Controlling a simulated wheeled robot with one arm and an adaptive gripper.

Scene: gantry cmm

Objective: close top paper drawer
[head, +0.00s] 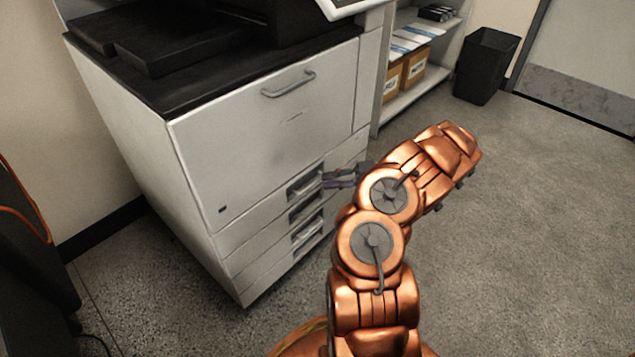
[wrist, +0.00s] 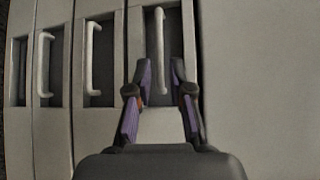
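The top paper drawer (head: 268,206) is the uppermost of several stacked drawers below the large front panel of a white copier. In the wrist view the picture is turned, and this drawer (wrist: 135,30) is the one beside the large plain panel. It looks larger and nearer than the others, as if standing out a little; the head view does not show how far. Its bar handle (wrist: 160,45) lies between my fingertips. My gripper (head: 333,180) is open at the drawer front, its purple-padded fingers (wrist: 161,72) apart on either side of the handle. I cannot tell whether they touch anything.
The copier's large front panel (head: 265,130) has its own handle above the drawers. Lower drawers (head: 275,245) look shut. A shelf (head: 425,85) with boxes and a black bin (head: 486,66) stand behind. Carpeted floor (head: 520,230) to the right is clear.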

